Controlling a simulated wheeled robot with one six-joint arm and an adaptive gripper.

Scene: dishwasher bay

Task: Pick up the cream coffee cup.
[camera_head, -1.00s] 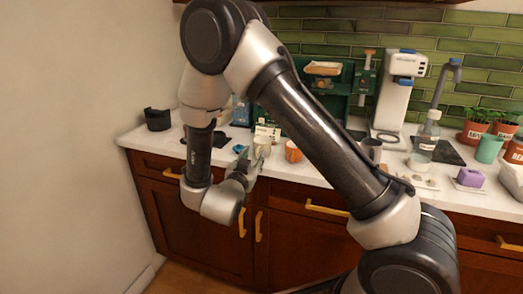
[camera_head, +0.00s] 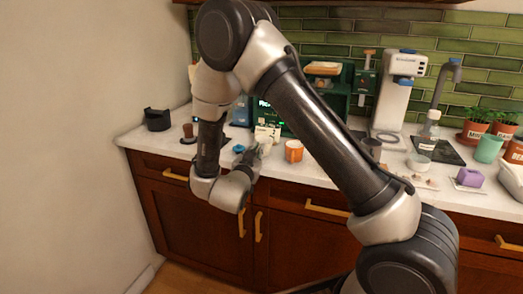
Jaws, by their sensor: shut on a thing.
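The cream coffee cup (camera_head: 266,146) is small in view near the counter's front, left of an orange cup. My gripper (camera_head: 260,151) is shut on it from the front left. The fingers hide part of the cup, and I cannot tell whether its base is clear of the counter.
An orange cup (camera_head: 294,151) stands close to the right of my gripper. A small blue thing (camera_head: 239,148) lies to its left. A white card (camera_head: 267,133) and a green machine (camera_head: 327,103) are behind. A black holder (camera_head: 157,120) stands at the counter's left end.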

